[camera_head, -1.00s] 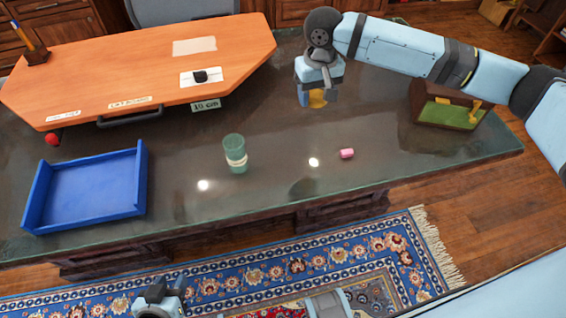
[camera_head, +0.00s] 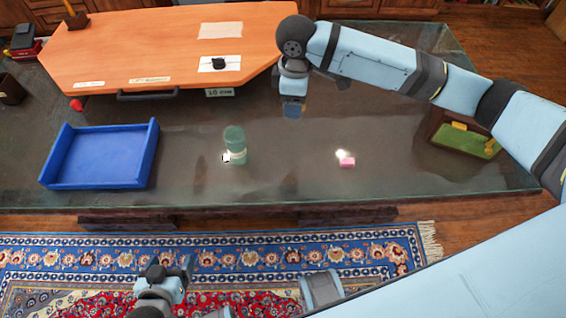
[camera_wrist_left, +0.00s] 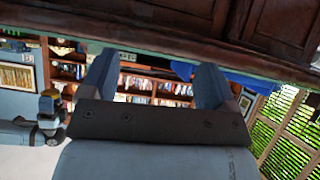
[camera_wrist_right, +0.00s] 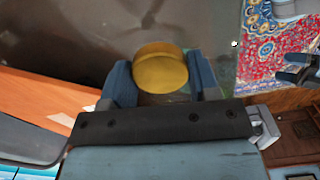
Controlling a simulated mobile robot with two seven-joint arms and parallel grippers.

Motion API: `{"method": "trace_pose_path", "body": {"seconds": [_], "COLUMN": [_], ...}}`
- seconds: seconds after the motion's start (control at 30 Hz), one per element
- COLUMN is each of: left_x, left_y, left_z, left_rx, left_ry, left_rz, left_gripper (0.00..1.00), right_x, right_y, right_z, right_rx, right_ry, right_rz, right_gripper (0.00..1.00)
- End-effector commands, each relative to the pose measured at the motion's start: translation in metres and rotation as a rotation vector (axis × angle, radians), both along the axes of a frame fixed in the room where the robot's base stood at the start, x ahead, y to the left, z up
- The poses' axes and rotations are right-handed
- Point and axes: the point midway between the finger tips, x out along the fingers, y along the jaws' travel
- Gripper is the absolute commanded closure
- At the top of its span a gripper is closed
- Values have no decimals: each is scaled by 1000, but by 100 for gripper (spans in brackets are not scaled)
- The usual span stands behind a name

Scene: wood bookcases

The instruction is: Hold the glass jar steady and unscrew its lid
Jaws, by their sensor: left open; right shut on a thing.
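A green glass jar (camera_head: 235,142) with a pale band stands upright on the dark glossy counter (camera_head: 290,170), near its front edge. No gold shows on its top. My right gripper (camera_head: 292,112) is above the counter, behind and to the right of the jar and apart from it. In the right wrist view its fingers (camera_wrist_right: 161,82) are shut on a round gold lid (camera_wrist_right: 160,72); the head view hides this lid now. My left gripper (camera_head: 171,268) is open and empty, low in front of the counter over the rug. Its two spread fingers also show in the left wrist view (camera_wrist_left: 153,82).
A blue tray (camera_head: 100,158) lies left of the jar, and a small pink block (camera_head: 347,162) to its right. An orange board (camera_head: 150,50) fills the back left. A green-topped wooden box (camera_head: 465,140) stands at right.

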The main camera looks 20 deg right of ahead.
Motion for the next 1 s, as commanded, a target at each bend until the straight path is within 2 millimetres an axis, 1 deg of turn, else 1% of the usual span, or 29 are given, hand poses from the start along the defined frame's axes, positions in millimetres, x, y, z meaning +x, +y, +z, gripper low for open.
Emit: {"method": "trace_pose_path", "body": {"seconds": [0.03,0.2,0.3,0.43,0.5,0.6,0.67,0.77,1.0], "left_x": [-1,-4,-5,-5,-6,-7,-7,-8,-7], "left_y": [2,5,6,6,6,6,6,6,5], "left_z": [9,16,23,28,28,26,24,23,23], "left_rx": [7,23,26,30,32,34,35,35,33], "left_ry": [-3,-3,-12,-18,-17,-14,-12,-11,-15], "left_rz": [-4,-12,-13,-15,-16,-17,-17,-17,-18], "left_gripper": [18,18,18,18,18,18,18,18,18], "right_x": [-8,-26,-34,-42,-45,-47,-48,-48,-48], "right_y": [8,26,34,40,42,43,44,43,43], "right_z": [6,12,14,17,17,14,6,-16,-81], "right_rx": [4,9,11,13,14,13,13,13,14], "right_ry": [5,6,6,6,6,6,8,10,9], "right_rz": [133,583,800,1001,1068,1122,1135,1137,1134], "right_gripper": [73,73,73,73,73,73,73,73,73]}}
